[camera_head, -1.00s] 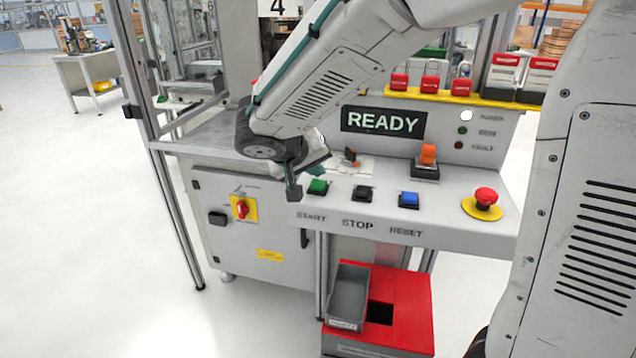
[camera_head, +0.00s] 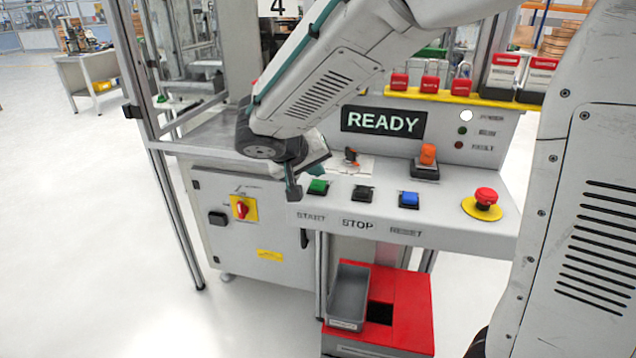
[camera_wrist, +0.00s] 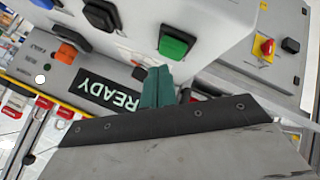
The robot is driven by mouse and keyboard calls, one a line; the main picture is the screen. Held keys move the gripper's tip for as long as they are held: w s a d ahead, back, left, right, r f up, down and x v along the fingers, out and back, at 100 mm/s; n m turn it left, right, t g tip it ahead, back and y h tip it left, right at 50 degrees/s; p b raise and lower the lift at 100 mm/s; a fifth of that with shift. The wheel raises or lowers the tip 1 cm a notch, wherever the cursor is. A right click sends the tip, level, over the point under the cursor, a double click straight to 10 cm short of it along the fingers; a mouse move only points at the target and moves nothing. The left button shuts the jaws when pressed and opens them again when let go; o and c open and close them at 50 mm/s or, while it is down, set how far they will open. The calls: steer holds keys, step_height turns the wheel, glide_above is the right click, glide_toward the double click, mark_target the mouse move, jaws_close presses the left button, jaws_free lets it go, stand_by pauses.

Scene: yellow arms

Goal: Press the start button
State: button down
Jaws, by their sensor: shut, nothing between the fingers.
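The green START button (camera_head: 318,187) sits at the left end of the sloped control panel, left of the black STOP button (camera_head: 363,193) and the blue RESET button (camera_head: 410,199). My gripper (camera_head: 292,192) is at the panel's left end, just left of the green button. In the wrist view the shut teal fingertips (camera_wrist: 157,80) hold nothing and appear close to the green button (camera_wrist: 174,44), with a small gap in the picture. Whether they are level with the button's top I cannot tell. The display (camera_head: 383,122) reads READY.
A red emergency stop (camera_head: 486,198) on a yellow base is at the panel's right. An orange switch (camera_head: 428,154) stands behind the blue button. A red rotary switch (camera_head: 241,208) is on the cabinet front. A grey bin (camera_head: 348,294) sits on a red box below.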

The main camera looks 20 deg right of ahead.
mark_target(315, 185)
steer(key=shift+f, duration=0.15)
stand_by(0.3)
steer(key=shift+f, duration=0.3)
steer(key=shift+f, duration=0.45)
stand_by(0.5)
stand_by(0.4)
steer(key=shift+r, duration=0.9)
steer(key=shift+r, duration=2.5)
